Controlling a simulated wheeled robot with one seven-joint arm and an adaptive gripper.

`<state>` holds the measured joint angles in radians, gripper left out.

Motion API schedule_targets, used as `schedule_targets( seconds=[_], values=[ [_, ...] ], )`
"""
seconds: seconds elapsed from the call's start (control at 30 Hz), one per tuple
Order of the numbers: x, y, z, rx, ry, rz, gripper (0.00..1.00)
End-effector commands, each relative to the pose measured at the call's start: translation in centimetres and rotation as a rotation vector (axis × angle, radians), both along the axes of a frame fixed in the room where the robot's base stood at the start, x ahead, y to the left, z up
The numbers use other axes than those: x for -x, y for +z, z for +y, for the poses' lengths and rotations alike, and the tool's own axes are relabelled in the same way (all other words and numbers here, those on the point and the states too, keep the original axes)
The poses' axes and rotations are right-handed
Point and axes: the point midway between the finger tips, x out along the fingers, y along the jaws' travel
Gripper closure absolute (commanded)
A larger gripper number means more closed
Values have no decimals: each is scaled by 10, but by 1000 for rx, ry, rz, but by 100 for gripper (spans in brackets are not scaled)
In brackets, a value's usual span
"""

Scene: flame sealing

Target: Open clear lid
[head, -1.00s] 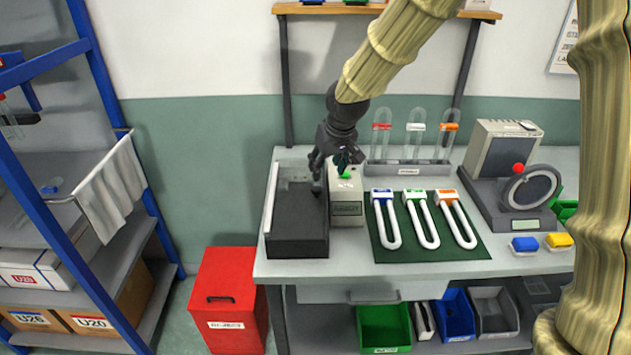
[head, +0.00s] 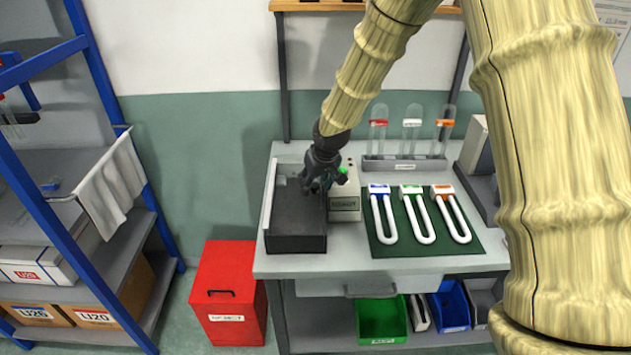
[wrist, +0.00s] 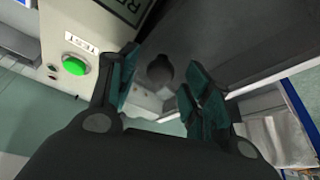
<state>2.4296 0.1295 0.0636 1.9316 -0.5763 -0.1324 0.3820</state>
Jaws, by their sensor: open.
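A black box (head: 296,243) sits at the left end of the bench. A pale, thin upright panel (head: 269,207) stands along its left edge; I cannot tell whether this is the clear lid. My gripper (head: 316,190) is over the box's right side, beside the grey tester box (head: 345,203). In the wrist view my gripper (wrist: 158,88) is open, with a dark round knob (wrist: 160,69) between and beyond its fingers. The knob appears against a grey, partly see-through surface. I cannot tell whether the fingers touch it. My gripper hides part of the box.
The tester's green button (wrist: 75,65) is close left of my gripper in the wrist view. A green mat (head: 441,240) with several U-shaped tubes lies to the right. A tube rack (head: 400,166) stands behind. A red bin (head: 225,290) is on the floor.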

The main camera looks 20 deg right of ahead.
Motion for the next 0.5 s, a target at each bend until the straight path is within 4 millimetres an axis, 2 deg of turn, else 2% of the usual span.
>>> schedule_targets(
  seconds=[0.37, 0.5],
  values=[
    [-2, -3, 0, 0, 0, -1, 51],
    [-1, -3, 0, 0, 0, -1, 72]
  ],
)
